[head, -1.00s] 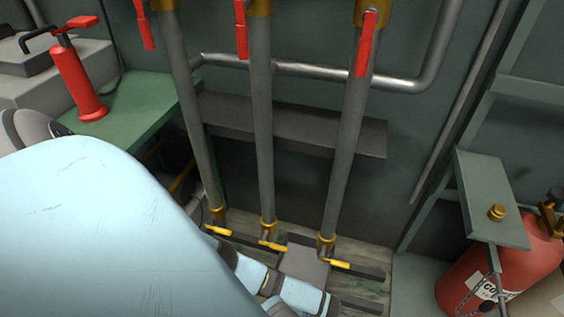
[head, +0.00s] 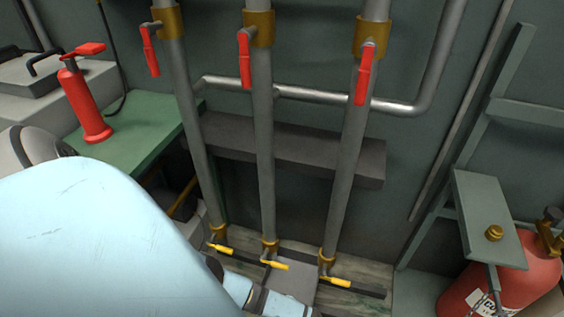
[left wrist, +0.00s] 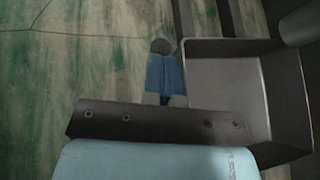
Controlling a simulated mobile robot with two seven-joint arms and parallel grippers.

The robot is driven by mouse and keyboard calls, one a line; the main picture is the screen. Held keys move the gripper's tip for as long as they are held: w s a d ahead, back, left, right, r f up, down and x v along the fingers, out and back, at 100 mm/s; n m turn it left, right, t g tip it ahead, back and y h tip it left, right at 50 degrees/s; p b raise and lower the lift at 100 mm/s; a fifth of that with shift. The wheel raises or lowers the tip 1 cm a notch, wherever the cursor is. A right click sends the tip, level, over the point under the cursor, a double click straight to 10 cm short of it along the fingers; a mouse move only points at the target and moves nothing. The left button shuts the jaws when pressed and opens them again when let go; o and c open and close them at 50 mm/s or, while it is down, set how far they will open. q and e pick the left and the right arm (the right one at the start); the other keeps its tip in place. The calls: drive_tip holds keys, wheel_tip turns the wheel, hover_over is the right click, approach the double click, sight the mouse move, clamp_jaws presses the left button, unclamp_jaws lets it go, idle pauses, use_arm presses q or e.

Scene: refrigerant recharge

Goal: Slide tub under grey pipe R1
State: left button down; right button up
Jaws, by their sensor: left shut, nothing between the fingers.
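In the left wrist view a shallow grey open tub (left wrist: 228,88) stands on the floor at the right and looks empty. My left gripper (left wrist: 163,60) is shut and empty just left of the tub's left wall; I cannot tell whether they touch. In the head view a grey piece that looks like the tub (head: 294,284) lies low between the middle grey pipe (head: 264,165) and the right grey pipe (head: 346,165). A left grey pipe (head: 198,150) stands beside them. No label shows which is R1. My left arm hides part of the floor. My right gripper is out of view.
Yellow-handled valves (head: 274,265) sit at the pipe bottoms, above dark floor rails (head: 362,291). A dark ledge (head: 300,148) runs behind the pipes. A red fire extinguisher (head: 500,285) stands at the right. A green bench (head: 150,125) carries a red jack-like tool (head: 85,105).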

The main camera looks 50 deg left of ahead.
use_arm(q)
drive_tip(key=s+a+p, duration=0.2)
drive_tip(key=s+a, duration=0.5)
drive_tip(key=a, duration=0.5)
drive_tip(key=s+a+p, duration=0.2)
drive_tip(key=s+a, duration=0.6)
drive_tip(key=a, duration=0.4)
drive_tip(key=shift+a+p, duration=0.3)
drive_tip(key=shift+p, duration=0.1)
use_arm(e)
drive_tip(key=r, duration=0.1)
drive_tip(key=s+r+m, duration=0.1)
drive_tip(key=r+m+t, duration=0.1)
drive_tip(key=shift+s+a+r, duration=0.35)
